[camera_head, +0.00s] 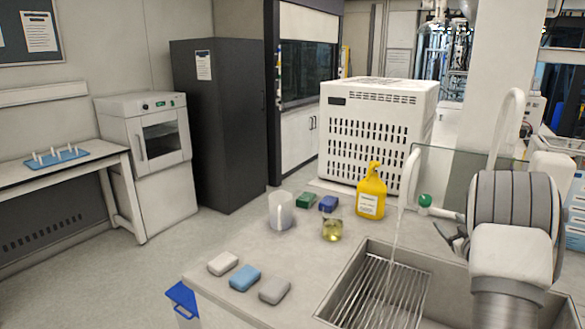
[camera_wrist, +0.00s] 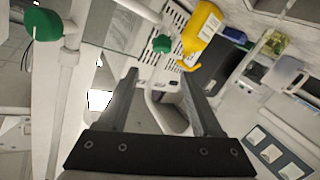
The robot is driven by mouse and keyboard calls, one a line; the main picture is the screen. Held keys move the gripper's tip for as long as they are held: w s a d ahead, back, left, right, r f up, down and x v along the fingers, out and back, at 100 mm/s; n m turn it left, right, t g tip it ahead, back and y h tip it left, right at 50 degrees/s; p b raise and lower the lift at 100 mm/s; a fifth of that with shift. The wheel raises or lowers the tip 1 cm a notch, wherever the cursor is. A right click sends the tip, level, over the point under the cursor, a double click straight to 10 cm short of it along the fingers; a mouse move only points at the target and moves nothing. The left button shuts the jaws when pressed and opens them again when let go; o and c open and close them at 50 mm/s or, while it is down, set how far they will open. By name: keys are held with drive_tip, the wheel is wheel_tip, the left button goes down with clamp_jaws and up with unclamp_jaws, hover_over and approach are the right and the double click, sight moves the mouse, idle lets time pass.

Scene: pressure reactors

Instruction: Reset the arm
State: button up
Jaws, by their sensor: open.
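My arm (camera_head: 515,225) is bent over the right side of the sink in the head view. My gripper (camera_head: 452,238) shows only in part there, as dark fingers left of my wrist, near a green tap knob (camera_head: 425,201). In the wrist view my gripper (camera_wrist: 160,82) has its two dark fingers spread apart. Nothing is visibly held between them. A pale curved pipe (camera_wrist: 152,105) shows in the gap behind the fingers.
The sink (camera_head: 385,290) has a tall white faucet (camera_head: 407,180) with a thin stream falling from it. A yellow bottle (camera_head: 371,192), a glass beaker (camera_head: 281,211), a flask (camera_head: 332,230) and several sponges (camera_head: 245,278) stand on the counter. A white perforated box (camera_head: 375,135) is behind.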

drive_tip(key=s+a+r+m+g+h+p, duration=0.1)
drive_tip(key=s+a+r+m+g, duration=0.1)
drive_tip(key=s+a+r, duration=0.4)
drive_tip(key=s+a+r+m+g+h, duration=0.1)
drive_tip(key=s+a+r+m+g, duration=0.15)
drive_tip(key=a+r, duration=0.6)
drive_tip(key=s+a+f+n+g+y+p, duration=0.1)
drive_tip(key=s+a+g+y, duration=0.1)
drive_tip(key=s+a, duration=0.8)
drive_tip(key=s+a+f+g+y+p, duration=0.1)
drive_tip(key=s+a+g, duration=0.3)
drive_tip(key=s+a, duration=0.7)
drive_tip(key=s+f+y, duration=0.1)
drive_tip(key=s, duration=0.6)
drive_tip(key=shift+s+a+n, duration=0.15)
drive_tip(key=shift+s+n, duration=0.2)
